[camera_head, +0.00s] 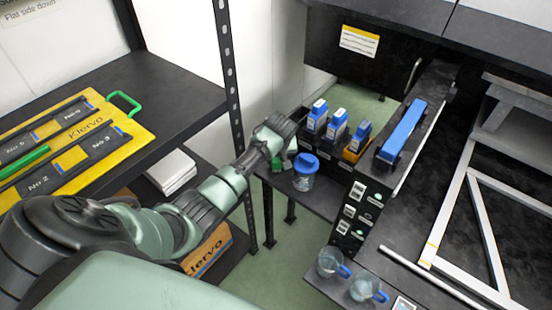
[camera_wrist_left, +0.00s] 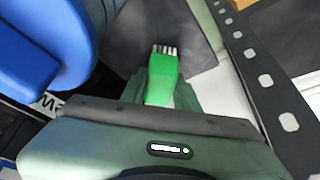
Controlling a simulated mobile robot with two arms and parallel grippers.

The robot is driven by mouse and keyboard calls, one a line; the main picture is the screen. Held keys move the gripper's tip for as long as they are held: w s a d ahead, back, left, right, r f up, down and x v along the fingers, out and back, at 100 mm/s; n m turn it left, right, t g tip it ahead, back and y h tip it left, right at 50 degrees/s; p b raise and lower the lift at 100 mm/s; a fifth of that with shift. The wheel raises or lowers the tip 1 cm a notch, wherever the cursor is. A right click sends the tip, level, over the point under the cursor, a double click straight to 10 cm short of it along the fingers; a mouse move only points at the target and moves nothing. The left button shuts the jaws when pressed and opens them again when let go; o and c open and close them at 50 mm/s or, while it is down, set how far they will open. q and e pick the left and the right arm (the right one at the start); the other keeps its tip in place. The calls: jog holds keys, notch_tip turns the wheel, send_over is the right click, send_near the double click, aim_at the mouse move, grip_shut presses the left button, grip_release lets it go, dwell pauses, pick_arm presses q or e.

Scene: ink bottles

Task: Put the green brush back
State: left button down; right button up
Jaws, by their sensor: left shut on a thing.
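The green brush (camera_wrist_left: 162,78) is held in my left gripper (camera_wrist_left: 160,98); its pale bristle end points away from the gripper in the left wrist view. In the head view, my left gripper (camera_head: 282,148) is at the left end of a dark compartment rack (camera_head: 318,160), and a bit of green shows beside it. The gripper is shut on the brush. The gripper hides the rack's left end, so I cannot tell whether the brush is inside a compartment. My right gripper is not in view.
A clear jar with a blue lid (camera_head: 305,166) stands close in front of the rack. A large blue thing (camera_wrist_left: 45,45) is very near in the left wrist view. A perforated shelf post (camera_head: 231,85) is left of the gripper. Clear cups (camera_head: 330,262) stand at the lower right.

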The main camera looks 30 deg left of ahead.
pick_arm(q)
jog(key=shift+f, duration=0.1)
jog(key=c, duration=1.1)
grip_release()
jog(key=shift+o, duration=0.2)
jog(key=shift+r, duration=0.2)
jog(key=p+v, duration=0.1)
jog(key=v, duration=1.1)
jog(key=shift+p, duration=0.3)
